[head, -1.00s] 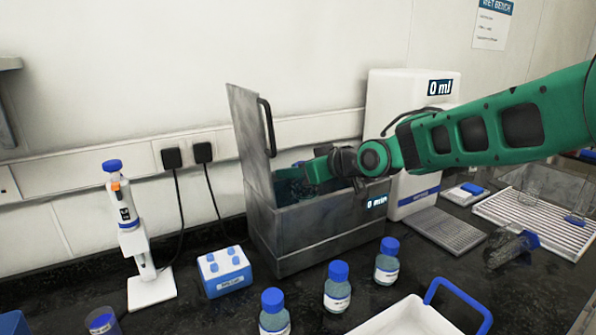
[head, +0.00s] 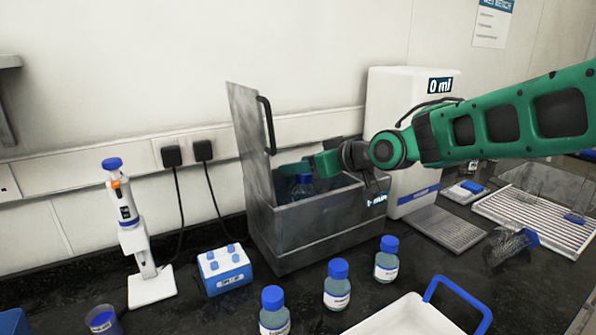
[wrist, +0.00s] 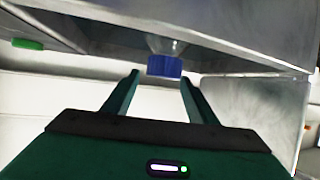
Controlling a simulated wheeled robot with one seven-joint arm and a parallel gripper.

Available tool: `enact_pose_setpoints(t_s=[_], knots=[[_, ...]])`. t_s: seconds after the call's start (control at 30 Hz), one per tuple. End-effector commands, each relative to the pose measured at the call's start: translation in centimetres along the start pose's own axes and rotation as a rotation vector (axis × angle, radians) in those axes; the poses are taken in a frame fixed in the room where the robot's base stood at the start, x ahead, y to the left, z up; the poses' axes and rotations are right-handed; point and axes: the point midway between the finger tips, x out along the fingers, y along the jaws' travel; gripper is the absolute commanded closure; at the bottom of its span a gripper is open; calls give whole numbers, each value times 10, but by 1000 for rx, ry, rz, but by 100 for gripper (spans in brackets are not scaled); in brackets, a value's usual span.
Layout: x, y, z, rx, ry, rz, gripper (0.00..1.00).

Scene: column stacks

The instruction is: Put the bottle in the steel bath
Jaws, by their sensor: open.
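The steel bath (head: 310,232) stands on the bench with its lid (head: 248,135) raised on the left side. A bottle with a blue cap (head: 303,179) is inside the bath, near the lid, and its lower part is hidden by the bath's front wall. My gripper (head: 308,165) is over the bath opening, just above and behind the bottle. In the wrist view the bottle's blue cap (wrist: 164,66) lies just beyond the two spread fingers (wrist: 160,85), with a gap on each side. The gripper is open and holds nothing.
Several blue-capped bottles (head: 337,285) stand in front of the bath. A blue tube rack (head: 223,268) and a pipette on a stand (head: 140,240) are to the left. A white dispenser (head: 405,100) is behind right, and a white tray (head: 400,318) is at the front.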

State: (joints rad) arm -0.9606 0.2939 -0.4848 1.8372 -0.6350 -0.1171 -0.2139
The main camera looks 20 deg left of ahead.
Motion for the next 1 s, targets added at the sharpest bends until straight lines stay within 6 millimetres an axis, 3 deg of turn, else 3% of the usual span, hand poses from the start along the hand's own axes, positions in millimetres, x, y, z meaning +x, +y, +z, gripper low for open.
enact_pose_setpoints(t_s=[0.2,0.4,0.6,0.9,1.0], knots=[[-45,0,-1,1,2,0,48],[-77,0,0,1,2,0,48],[-92,-1,0,-1,1,-1,48],[-95,0,1,0,-1,0,48],[-104,11,9,16,-21,23,48]])
